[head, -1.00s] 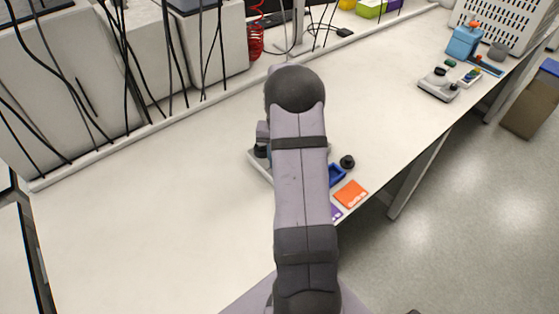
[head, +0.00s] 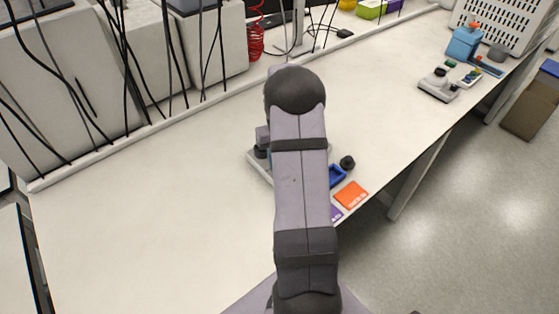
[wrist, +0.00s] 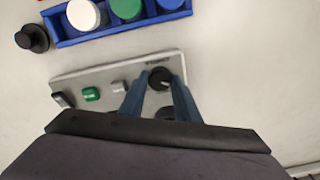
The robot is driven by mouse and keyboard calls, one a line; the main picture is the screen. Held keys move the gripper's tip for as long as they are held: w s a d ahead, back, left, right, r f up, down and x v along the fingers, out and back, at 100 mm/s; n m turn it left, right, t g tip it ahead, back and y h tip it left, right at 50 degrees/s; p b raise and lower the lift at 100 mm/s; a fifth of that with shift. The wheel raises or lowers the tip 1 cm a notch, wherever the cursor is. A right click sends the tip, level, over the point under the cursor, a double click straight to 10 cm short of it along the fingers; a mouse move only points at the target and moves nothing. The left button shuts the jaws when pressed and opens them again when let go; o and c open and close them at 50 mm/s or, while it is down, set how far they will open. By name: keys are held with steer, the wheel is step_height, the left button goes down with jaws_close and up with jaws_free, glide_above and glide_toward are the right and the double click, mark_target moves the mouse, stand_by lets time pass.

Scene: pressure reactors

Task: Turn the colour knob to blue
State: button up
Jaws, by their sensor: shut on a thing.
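In the wrist view a black round knob (wrist: 160,76) sits at the far right end of a pale grey control panel (wrist: 75,79). The two blue fingers of my gripper (wrist: 159,82) reach down on either side of this knob and are shut on it. Small lettering beside the knob is too blurred to read with certainty, and the knob's setting cannot be told. A second dark round part (wrist: 166,113) sits between the fingers, partly hidden by my gripper. In the head view my arm hides the gripper and most of the panel (head: 258,167).
The panel also carries a green button (wrist: 91,94), a grey button (wrist: 119,87) and a black switch (wrist: 63,99). A blue tray (wrist: 112,30) holds white, green and blue round caps. A black knobbed object (wrist: 32,38) stands beside it. The bench's left is clear.

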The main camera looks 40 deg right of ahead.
steer(key=shift+w+r, duration=0.1)
steer(key=o, duration=1)
steer(key=shift+o, duration=0.2)
steer(key=shift+r+b, duration=1.2)
steer(key=shift+r, duration=2.45)
